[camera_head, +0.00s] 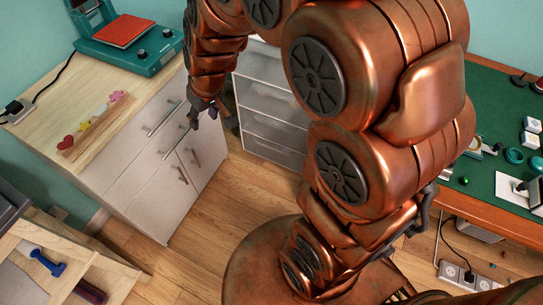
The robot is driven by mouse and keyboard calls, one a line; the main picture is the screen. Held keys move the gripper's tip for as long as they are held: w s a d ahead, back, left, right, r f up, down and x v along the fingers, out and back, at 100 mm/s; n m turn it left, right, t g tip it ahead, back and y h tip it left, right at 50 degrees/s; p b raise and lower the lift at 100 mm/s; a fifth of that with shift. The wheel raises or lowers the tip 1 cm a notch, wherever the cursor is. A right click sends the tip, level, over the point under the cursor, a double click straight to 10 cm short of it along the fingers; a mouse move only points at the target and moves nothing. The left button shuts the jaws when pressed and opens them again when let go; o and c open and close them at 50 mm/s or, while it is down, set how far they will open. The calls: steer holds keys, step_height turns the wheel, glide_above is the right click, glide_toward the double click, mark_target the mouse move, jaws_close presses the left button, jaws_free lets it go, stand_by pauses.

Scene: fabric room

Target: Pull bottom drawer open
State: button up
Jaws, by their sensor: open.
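A white cabinet (122,190) with a wooden top stands at the left. Its front has two stacked drawers with bar handles, the upper drawer handle (163,117) and the bottom drawer handle (176,145). Both drawers look closed. My gripper (204,119) is open, with dark fingers pointing down, by the right end of the drawer fronts. It appears near the right end of the bottom drawer handle; I cannot tell whether it touches it. No object shows between its fingers.
Doors with handles (182,175) lie below the drawers. A grey drawer unit (273,131) stands behind, partly hidden by my arm. A green-topped desk (490,100) is at the right, a wooden shelf (75,262) at lower left. Wood floor (215,205) before the cabinet is clear.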

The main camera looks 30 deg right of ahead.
steer(key=w+d+f+t+h+b, duration=0.3)
steer(key=w+f+b, duration=0.4)
steer(key=w+f, duration=0.65)
steer(key=w+d+f+t+h+b, duration=0.15)
steer(key=w+d+f+b, duration=0.4)
steer(key=w+f, duration=0.8)
steer(key=w+d+f+n+t+h+b, duration=0.1)
steer(key=d+f+h+b, duration=0.2)
steer(key=f, duration=0.6)
steer(key=d+f+t+b, duration=0.1)
steer(key=d+f+b, duration=0.3)
steer(key=f, duration=0.5)
steer(key=n+h+b, duration=0.2)
steer(key=h+b, duration=0.4)
steer(key=b, duration=0.3)
glide_toward(272, 149)
steer(key=w+a+r, duration=0.3)
steer(key=w+r, duration=0.1)
steer(key=w, duration=0.4)
steer(key=s+d+f+n+h+b, duration=0.1)
steer(key=s+d+f+h+b, duration=0.3)
steer(key=s+f, duration=0.25)
steer(key=shift+g+y, duration=0.25)
steer(key=shift+w+b+x, duration=0.25)
steer(key=shift+b+x, duration=1.25)
steer(key=shift+x, duration=2)
steer(key=shift+a+f, duration=0.1)
steer(key=shift+a, duration=0.05)
